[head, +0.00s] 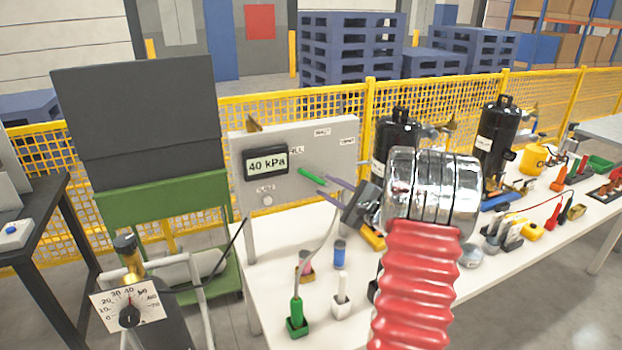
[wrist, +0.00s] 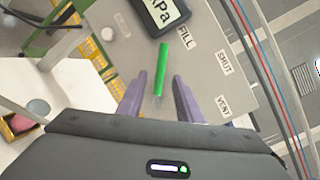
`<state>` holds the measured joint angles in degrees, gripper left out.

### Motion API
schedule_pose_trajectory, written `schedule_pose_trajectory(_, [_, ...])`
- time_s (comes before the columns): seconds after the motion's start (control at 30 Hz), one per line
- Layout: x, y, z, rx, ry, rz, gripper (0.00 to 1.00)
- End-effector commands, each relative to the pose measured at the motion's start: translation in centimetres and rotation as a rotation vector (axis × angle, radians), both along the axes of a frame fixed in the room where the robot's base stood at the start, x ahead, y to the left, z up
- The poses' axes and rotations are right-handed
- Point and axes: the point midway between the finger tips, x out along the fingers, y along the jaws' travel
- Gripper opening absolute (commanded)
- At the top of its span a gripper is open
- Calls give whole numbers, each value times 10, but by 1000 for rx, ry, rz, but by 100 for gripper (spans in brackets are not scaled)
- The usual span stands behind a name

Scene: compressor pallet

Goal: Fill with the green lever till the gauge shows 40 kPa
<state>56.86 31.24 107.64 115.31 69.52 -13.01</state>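The gauge (head: 266,162) on the grey panel (head: 335,155) reads 40 kPa. In the wrist view the gauge (wrist: 165,12) is cut by the top edge. The green lever (head: 312,176) is on the panel below and right of the gauge. In the wrist view the green lever (wrist: 162,65) lies near the FILL label, apart from the SHUT and VENT labels. My gripper (head: 323,186) is at the lever. Its purple fingers are spread, one on each side of the lever's near end, with gaps visible in the wrist view (wrist: 158,82). It holds nothing.
A round knob (head: 267,200) is on the panel below the gauge. A gas bottle with a kPa dial (head: 129,312) stands at lower left. Black tanks (head: 497,135) and several tools crowd the white table (head: 275,318) to the right. A yellow mesh fence (head: 340,97) runs behind.

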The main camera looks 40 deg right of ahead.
Motion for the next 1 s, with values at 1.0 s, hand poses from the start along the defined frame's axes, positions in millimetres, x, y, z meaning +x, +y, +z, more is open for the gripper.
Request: schedule_pose_trajectory(1.0, [84,2,0,1,-1,1,28])
